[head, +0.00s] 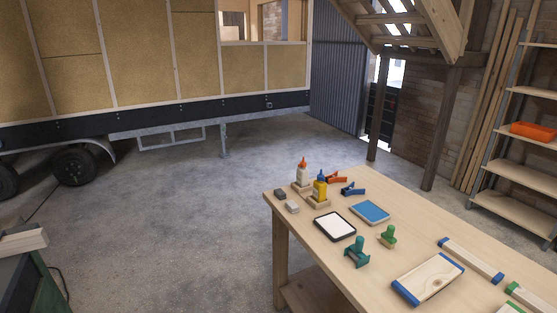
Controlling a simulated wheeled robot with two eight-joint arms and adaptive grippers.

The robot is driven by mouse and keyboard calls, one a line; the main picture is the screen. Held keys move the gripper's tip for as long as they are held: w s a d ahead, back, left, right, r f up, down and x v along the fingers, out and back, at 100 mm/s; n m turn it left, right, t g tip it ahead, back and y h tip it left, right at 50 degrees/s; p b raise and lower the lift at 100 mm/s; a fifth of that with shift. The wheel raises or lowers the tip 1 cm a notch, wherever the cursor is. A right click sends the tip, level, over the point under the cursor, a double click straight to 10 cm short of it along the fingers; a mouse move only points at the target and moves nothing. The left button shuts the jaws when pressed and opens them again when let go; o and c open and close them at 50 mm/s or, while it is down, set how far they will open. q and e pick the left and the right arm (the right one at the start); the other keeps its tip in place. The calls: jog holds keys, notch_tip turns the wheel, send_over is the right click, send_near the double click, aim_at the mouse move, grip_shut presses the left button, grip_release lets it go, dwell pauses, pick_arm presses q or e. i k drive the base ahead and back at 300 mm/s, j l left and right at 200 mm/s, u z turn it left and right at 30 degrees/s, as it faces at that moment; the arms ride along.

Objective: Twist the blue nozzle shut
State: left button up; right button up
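The blue nozzle (321,174) tops a yellow bottle (320,188), which stands upright in a small wooden block near the far left corner of the workbench (380,270). The nozzle is too small to tell whether it is open or shut. A white bottle (302,174) with an orange-red nozzle (303,160) stands upright in a similar block just behind and left of it. Neither of my grippers shows in the head view.
Orange (337,178) and blue (353,188) clamp-like tools lie right of the bottles. Grey blocks (292,206), a white pad (335,226), a blue pad (370,213) and stamp-like tools (357,251) are nearby. Open concrete floor (180,230) lies left of the bench.

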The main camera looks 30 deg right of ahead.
aim_at(320, 176)
jog(key=i+z, duration=0.15)
jog(key=i, duration=0.4)
jog(key=i+j+z, duration=0.1)
jog(key=i, duration=0.45)
jog(key=i+z, duration=0.25)
jog(key=z, duration=0.25)
jog(key=i+j+z, duration=0.15)
jog(key=z, duration=0.3)
jog(key=i+j+z, duration=0.2)
jog(key=z, duration=0.3)
jog(key=i+j, duration=0.05)
jog(key=i, duration=0.05)
